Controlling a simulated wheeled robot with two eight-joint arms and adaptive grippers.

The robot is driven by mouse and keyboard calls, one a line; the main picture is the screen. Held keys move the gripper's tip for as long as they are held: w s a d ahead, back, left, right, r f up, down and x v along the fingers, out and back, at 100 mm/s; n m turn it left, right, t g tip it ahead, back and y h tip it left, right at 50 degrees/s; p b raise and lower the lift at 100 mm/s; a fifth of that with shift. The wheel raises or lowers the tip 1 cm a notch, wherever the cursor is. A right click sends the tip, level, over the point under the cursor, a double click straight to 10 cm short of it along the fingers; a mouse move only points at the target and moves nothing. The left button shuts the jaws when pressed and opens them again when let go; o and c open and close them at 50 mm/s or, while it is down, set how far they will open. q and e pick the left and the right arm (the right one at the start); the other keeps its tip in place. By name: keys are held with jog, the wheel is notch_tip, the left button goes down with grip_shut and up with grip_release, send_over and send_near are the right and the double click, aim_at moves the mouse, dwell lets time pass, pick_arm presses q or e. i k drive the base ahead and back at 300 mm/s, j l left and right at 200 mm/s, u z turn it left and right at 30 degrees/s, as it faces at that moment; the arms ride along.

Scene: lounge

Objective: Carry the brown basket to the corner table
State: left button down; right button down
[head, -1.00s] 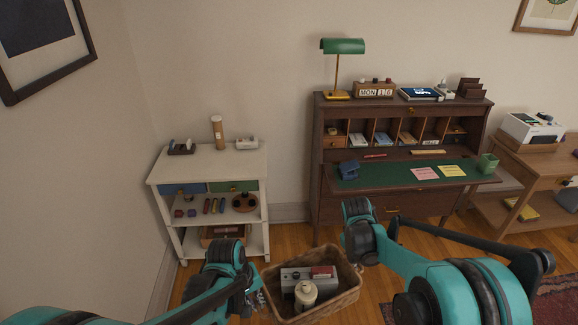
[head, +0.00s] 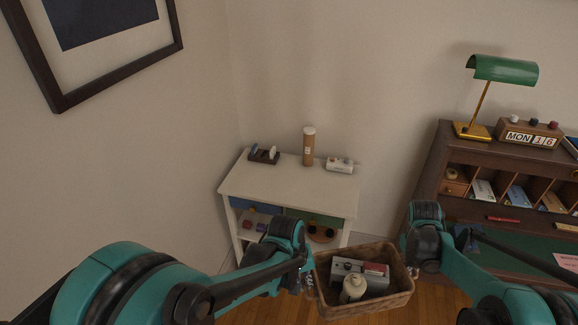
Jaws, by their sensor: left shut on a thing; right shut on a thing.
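The brown wicker basket (head: 394,301) is held up between my two grippers, in the lower middle of the head view. Inside it are a grey box-like device with a reddish part (head: 375,269) and a cream bottle (head: 353,289). My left gripper (head: 308,279) is shut on the basket's left side. My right gripper (head: 413,268) is shut on its right side; the fingertips are partly hidden by the wrist. The white corner table (head: 278,182) stands behind the basket, in the corner, with shelves below its top.
On the white table's top are a dark tray (head: 264,155), a brown cylinder (head: 308,147) and a small white device (head: 340,165), along the back. The front of the top is bare. A dark wooden desk (head: 434,165) with a green lamp (head: 502,70) stands at right.

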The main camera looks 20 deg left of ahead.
aim_at(312, 179)
jog(key=i+j, duration=0.15)
jog(key=j, duration=0.2)
jog(key=i+j+u, duration=0.1)
jog(key=j, duration=0.2)
jog(key=i+j, duration=0.4)
jog(key=j, duration=0.25)
jog(key=j+u, duration=0.05)
